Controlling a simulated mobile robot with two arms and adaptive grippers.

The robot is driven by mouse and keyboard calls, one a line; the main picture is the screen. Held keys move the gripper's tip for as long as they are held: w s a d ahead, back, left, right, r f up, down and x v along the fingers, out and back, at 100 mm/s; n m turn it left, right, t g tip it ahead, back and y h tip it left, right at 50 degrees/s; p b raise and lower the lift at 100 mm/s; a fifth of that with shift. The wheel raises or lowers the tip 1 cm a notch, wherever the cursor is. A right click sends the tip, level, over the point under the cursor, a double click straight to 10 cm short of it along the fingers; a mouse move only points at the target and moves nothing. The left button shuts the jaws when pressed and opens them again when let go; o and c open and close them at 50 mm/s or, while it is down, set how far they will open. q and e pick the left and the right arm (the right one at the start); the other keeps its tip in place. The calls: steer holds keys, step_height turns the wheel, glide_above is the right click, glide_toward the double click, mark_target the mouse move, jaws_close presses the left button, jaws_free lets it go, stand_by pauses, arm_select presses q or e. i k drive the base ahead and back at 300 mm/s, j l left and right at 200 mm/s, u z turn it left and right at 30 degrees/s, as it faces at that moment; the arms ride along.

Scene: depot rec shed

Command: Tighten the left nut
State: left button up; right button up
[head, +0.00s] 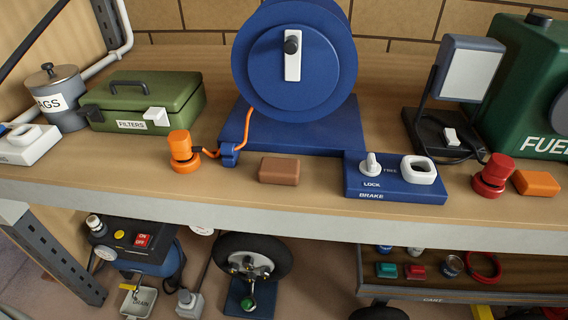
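No part is clearly marked as the left nut. An orange faceted cap (180,144) on an orange round base stands on the shelf at the left, beside the hose end of the blue reel (270,85). A similar red cap (497,171) on a red base stands at the right. Below the shelf, a black-tyred wheel (228,262) has a pale hub with small fittings, too small to tell apart. Neither of my grippers is in view.
The shelf (300,228) holds a blue brake panel (394,194) with a white knob, a brown block (279,170), an orange block (536,183), a green filters box (145,105), a lamp (466,70) and a green fuel can (520,85). A compressor (140,250) and cart (450,298) stand below.

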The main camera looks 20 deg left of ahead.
mark_target(233, 267)
steer(key=u, duration=0.85)
